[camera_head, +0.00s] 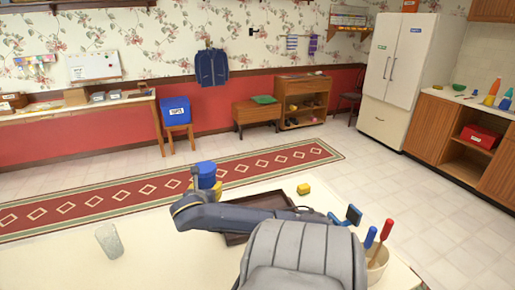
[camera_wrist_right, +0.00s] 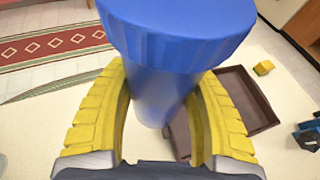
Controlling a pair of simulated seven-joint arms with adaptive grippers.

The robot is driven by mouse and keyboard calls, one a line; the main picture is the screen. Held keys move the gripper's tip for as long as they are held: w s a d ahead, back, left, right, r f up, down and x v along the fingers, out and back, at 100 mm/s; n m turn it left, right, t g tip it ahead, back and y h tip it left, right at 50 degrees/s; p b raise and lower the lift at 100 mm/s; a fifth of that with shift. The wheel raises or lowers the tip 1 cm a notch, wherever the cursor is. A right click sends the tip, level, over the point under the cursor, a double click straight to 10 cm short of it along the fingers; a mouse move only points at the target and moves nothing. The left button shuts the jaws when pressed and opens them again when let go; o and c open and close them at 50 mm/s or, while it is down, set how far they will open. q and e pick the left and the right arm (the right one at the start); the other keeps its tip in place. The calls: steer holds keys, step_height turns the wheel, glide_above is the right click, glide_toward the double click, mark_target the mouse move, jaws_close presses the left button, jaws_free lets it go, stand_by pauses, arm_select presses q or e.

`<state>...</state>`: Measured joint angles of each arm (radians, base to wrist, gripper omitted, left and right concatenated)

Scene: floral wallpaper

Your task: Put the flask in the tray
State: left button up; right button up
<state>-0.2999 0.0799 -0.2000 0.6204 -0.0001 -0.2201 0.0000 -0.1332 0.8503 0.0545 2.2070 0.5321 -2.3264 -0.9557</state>
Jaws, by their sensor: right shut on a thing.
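The blue flask (camera_head: 207,169) with a ribbed blue lid is upright in my right gripper (camera_head: 205,184). In the right wrist view the flask (camera_wrist_right: 165,90) stands between the two yellow fingers (camera_wrist_right: 160,125), which are shut on it. The dark brown tray (camera_head: 277,200) lies on the table, to the right of the flask in the head view and partly hidden behind my right arm. In the wrist view the tray (camera_wrist_right: 243,92) shows behind and to the right of the flask. My left gripper is not in view.
On the pale table, a yellow block (camera_head: 303,189) lies just beyond the tray. A blue-and-dark object (camera_head: 352,214) is to its right. A pot (camera_head: 377,265) holding red- and blue-handled tools stands at the right. A clear glass (camera_head: 109,240) stands at the left.

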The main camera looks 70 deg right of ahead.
steer(key=s+d+r+m+g, duration=0.1)
steer(key=s+d+r, duration=0.5)
steer(key=s+d, duration=0.15)
steer(key=f, duration=1.9)
steer(key=shift+s+a+f, duration=0.15)
steer(key=shift+s+a, duration=0.1)
steer(key=shift+f, duration=0.1)
steer(key=o, duration=1.5)
steer(key=shift+f, duration=0.1)
steer(key=shift+v, duration=2.1)
